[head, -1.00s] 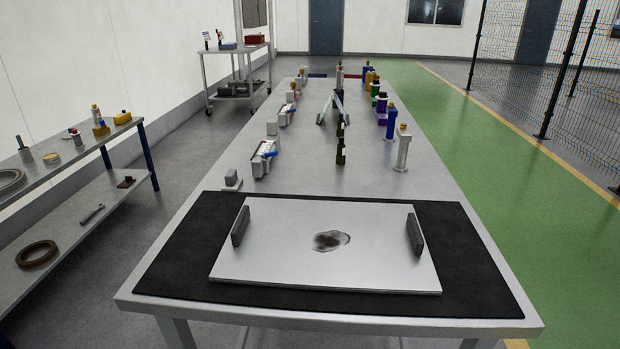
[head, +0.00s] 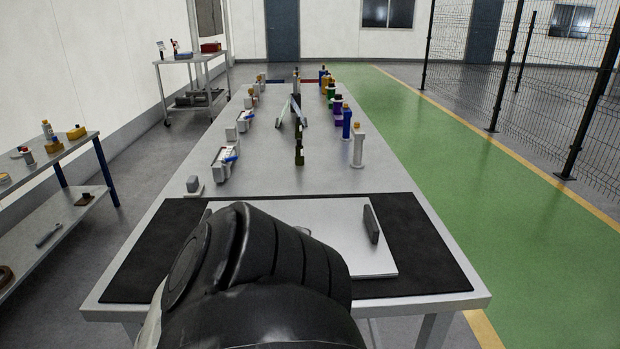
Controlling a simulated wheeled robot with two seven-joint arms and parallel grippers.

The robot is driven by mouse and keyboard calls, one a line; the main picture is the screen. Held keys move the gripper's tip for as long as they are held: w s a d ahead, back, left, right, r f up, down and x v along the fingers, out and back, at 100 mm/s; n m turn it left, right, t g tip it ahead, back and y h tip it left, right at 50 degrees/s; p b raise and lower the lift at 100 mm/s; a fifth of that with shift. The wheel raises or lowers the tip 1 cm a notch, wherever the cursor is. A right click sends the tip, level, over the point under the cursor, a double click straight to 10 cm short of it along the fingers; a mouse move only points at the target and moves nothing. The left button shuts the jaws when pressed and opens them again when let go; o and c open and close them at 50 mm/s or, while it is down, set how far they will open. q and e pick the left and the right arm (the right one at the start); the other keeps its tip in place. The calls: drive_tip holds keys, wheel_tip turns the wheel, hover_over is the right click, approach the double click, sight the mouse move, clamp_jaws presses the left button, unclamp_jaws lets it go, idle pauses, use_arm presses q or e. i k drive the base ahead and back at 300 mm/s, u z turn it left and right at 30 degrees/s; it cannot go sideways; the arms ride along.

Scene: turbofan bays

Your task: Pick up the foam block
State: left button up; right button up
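A small grey block (head: 193,184) stands on a pale base at the left edge of the long table, just behind the black mat. It looks most like the foam block, but I cannot be sure at this size. A yellow block (head: 76,132) lies on the side bench at the left. Neither of my grippers is in view. A large black part of my own arm fills the bottom middle and hides part of the mat and panel.
The long table (head: 300,180) holds a black mat (head: 425,245) with a white panel (head: 372,262) bearing a dark upright handle (head: 371,224). A wire fence (head: 470,70) stands at right. The green floor is clear.

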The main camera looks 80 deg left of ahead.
sight(195, 189)
drive_tip(key=k, duration=1.45)
drive_tip(key=u, duration=0.1)
